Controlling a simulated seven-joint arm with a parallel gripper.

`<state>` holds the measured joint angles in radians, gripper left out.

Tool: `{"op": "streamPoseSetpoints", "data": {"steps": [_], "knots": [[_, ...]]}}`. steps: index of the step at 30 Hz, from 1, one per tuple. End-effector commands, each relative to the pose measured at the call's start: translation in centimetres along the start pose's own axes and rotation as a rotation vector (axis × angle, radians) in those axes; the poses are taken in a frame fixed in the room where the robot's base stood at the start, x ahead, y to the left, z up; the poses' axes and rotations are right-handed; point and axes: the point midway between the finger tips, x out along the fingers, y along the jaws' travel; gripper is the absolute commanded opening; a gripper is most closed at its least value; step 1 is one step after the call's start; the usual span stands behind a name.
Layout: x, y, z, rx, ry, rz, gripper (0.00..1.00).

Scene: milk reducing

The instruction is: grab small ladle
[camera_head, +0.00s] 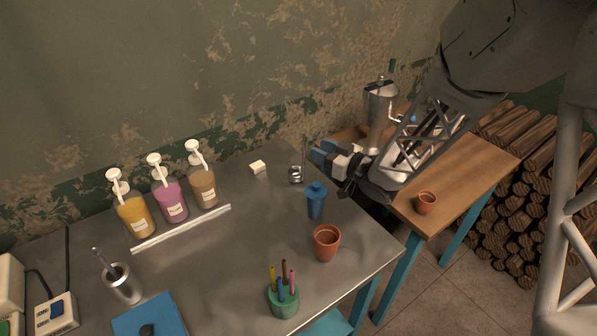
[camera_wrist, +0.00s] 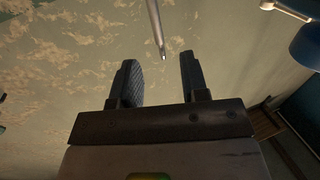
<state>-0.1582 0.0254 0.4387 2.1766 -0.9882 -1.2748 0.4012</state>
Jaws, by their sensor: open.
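The small ladle (camera_head: 296,175) is at the back right of the grey metal table, with a shiny metal bowl and a thin upright handle. My gripper (camera_head: 318,152) is just right of the handle, fingers pointing left toward it. In the wrist view a thin metal rod, which looks like the ladle handle (camera_wrist: 155,25), comes down from the top edge. Its end shows in the gap between the fingertips of my open gripper (camera_wrist: 162,65). I see no clear contact. The ladle bowl is out of the wrist view.
A blue lidded container (camera_head: 316,201) stands close in front of my gripper. A terracotta pot (camera_head: 326,243) and a green pen holder (camera_head: 283,298) are nearer. A white block (camera_head: 258,167) lies left of the ladle. Pump bottles (camera_head: 172,200) stand further left. The patchy wall is behind.

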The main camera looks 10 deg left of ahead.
Motion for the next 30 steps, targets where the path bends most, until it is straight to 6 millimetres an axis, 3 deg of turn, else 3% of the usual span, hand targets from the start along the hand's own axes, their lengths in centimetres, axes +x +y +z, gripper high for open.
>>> {"op": "streamPoseSetpoints", "data": {"steps": [11, 23, 30], "knots": [[0.1, -0.1, 0.0, 0.002, 0.004, -0.005, 0.41], [2.4, -0.1, 0.0, 0.001, 0.004, -0.005, 0.41], [2.6, -0.1, 0.0, 0.001, 0.004, -0.005, 0.41]]}}
